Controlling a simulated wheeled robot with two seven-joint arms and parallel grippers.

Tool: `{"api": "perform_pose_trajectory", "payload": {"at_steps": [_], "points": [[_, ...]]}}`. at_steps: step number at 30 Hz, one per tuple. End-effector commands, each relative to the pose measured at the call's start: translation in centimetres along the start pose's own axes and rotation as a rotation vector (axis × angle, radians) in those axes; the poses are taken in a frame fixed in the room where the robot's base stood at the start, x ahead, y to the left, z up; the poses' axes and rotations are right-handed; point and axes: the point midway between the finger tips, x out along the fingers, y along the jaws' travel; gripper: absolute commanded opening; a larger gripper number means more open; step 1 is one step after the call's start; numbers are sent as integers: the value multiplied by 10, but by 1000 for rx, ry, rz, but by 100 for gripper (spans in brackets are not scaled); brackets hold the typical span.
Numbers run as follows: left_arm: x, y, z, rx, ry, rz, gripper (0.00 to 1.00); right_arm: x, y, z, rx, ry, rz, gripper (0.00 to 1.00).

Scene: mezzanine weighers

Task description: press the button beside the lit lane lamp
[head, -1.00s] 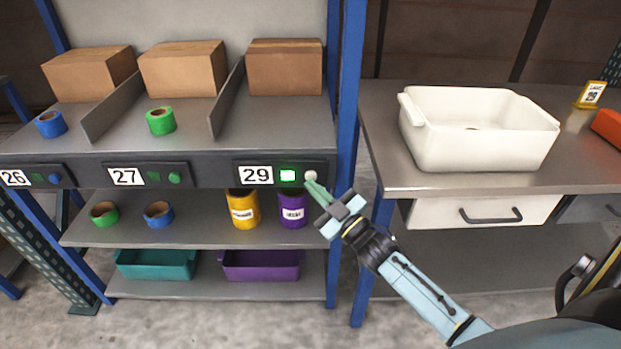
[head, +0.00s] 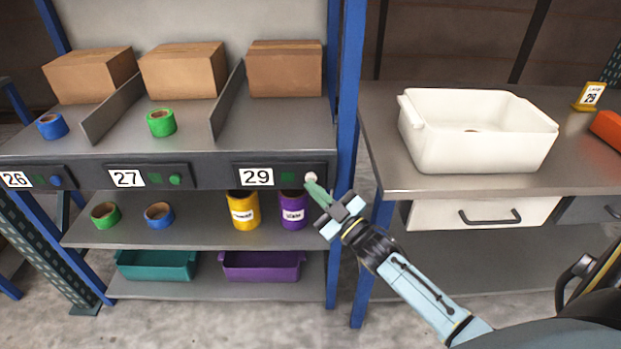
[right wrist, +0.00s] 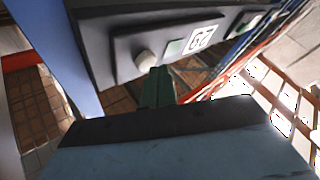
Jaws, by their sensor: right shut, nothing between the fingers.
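The lane 29 panel is on the front rail of the shelf, with a square lamp (head: 287,177) that is dark green and unlit. A round white button (head: 311,177) sits just right of this lamp; it also shows in the right wrist view (right wrist: 145,60). My right gripper (head: 313,187) is shut and empty, its green fingertips just below the button. In the right wrist view a gap shows between fingertips and button, though contact is hard to judge. Lane 27 has a dark lamp (head: 155,179) and a green button (head: 175,180). Lane 26 has a blue button (head: 56,180). My left gripper is out of view.
A blue upright (head: 347,120) stands just right of the panel. A steel table (head: 380,150) with a white bin (head: 480,150) is at the right. Yellow (head: 243,212) and purple (head: 293,211) canisters stand on the shelf below the panel.

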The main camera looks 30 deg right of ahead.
Motion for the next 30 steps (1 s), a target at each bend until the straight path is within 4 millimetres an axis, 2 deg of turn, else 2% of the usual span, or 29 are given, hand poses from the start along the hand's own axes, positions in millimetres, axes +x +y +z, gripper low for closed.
{"api": "perform_pose_trajectory", "payload": {"at_steps": [11, 24, 30], "points": [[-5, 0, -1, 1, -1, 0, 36, -4, -3, -4, 1, 0, 0, 0], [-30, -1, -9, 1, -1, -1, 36, -34, -24, -27, 2, -1, 0, 0], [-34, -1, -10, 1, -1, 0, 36, -42, -31, -32, 1, 0, 0, 0]]}}
